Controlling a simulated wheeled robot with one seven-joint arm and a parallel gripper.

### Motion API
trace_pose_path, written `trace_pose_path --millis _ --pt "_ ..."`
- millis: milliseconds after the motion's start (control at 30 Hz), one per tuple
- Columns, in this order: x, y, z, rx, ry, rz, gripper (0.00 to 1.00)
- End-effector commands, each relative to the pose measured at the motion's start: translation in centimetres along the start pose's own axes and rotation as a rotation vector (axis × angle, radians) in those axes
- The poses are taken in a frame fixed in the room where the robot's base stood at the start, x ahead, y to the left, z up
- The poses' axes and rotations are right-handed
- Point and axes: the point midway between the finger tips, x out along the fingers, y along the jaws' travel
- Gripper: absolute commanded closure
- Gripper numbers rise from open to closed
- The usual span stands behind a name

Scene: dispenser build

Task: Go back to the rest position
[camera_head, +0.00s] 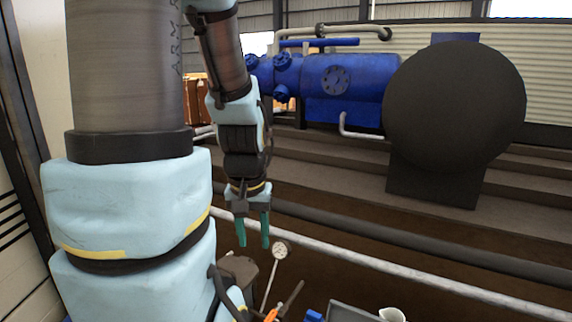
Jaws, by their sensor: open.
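My gripper (253,229) hangs at the end of my arm, left of the middle of the picture, pointing down. Its two green fingers are apart, and nothing shows between them. Behind the fingers are the brown floor area and a pale pipe. The large light-blue and grey links of my arm fill the left side of the picture.
A thin tool with a round perforated head (280,250) stands just right of and below my gripper. A grey tray (345,312), a white jug (391,314) and a blue item (314,316) show at the bottom edge. A blue tank (350,85) and a dark round body (455,105) stand behind.

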Motion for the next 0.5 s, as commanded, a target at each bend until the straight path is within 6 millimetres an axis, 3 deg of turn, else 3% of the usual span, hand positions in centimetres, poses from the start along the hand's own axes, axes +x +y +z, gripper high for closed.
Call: trace_pose_path --millis 33,200,500 --pt "-2.3 0.0 -0.3 0.000 0.000 0.000 0.55" --pt "-6.0 0.0 -0.8 0.000 0.000 0.000 0.55" --pt "-10.3 0.0 -1.4 0.001 -0.001 0.000 0.55"
